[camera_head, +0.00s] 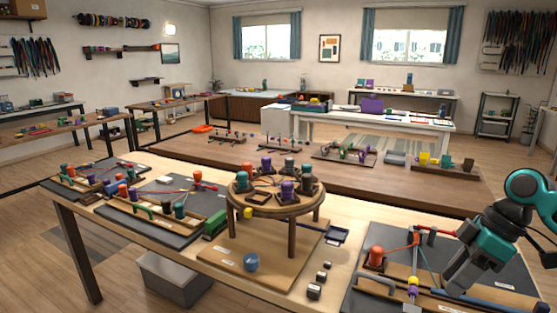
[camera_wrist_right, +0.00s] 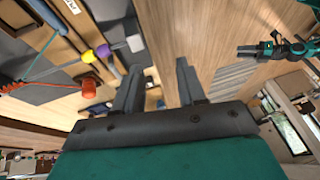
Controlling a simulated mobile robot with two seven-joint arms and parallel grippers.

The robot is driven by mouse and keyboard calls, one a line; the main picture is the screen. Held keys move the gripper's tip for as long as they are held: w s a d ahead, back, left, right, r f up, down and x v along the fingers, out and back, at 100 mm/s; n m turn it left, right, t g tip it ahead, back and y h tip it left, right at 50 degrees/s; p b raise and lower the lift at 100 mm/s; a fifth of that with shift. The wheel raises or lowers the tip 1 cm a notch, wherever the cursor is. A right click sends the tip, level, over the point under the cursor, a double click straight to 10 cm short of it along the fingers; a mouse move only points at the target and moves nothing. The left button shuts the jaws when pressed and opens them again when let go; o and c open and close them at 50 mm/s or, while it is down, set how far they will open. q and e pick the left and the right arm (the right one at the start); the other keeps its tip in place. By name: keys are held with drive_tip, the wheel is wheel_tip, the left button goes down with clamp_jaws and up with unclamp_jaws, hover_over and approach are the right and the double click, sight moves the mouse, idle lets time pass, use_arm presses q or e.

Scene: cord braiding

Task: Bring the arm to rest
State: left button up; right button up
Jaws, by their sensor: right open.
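My right gripper (camera_head: 460,278) is at the lower right in the head view, above the dark board (camera_head: 512,262) on the right of the front table. In the right wrist view its two fingers (camera_wrist_right: 157,82) stand apart with nothing between them. An orange spool (camera_head: 376,257) with a red cord stands on that board, left of the gripper. In the wrist view the orange spool (camera_wrist_right: 87,84) and a purple and yellow piece (camera_wrist_right: 102,52) are left of the fingers, apart from them.
A round wooden braiding stand (camera_head: 272,203) with several coloured bobbins stands mid-table. More cord boards (camera_head: 115,231) fill the table's left. Another long table (camera_head: 405,182) runs behind. Wooden floor (camera_head: 40,250) is open at left.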

drive_tip(key=s+a+f+m+h, duration=0.1)
drive_tip(key=s+a+f, duration=0.4)
drive_tip(key=a+f, duration=0.3)
drive_tip(key=s+a+f+m+h, duration=0.1)
drive_tip(key=s+a+f, duration=0.5)
drive_tip(key=a+f, duration=0.25)
drive_tip(key=s+d+m+t+h, duration=0.1)
drive_tip(key=s+m+t+h, duration=0.2)
drive_tip(key=s+m, duration=0.6)
use_arm(q)
drive_tip(key=shift+w+r, duration=0.2)
drive_tip(key=shift+w, duration=0.15)
use_arm(e)
drive_tip(key=w+a+f+n+t+y, duration=0.2)
drive_tip(key=w+f+t, duration=0.3)
drive_tip(key=f+t, duration=0.2)
drive_tip(key=shift+w+a+f, duration=0.25)
drive_tip(key=shift+a+f, duration=0.1)
drive_tip(key=shift+f, duration=0.5)
use_arm(q)
drive_tip(key=shift+s, duration=0.2)
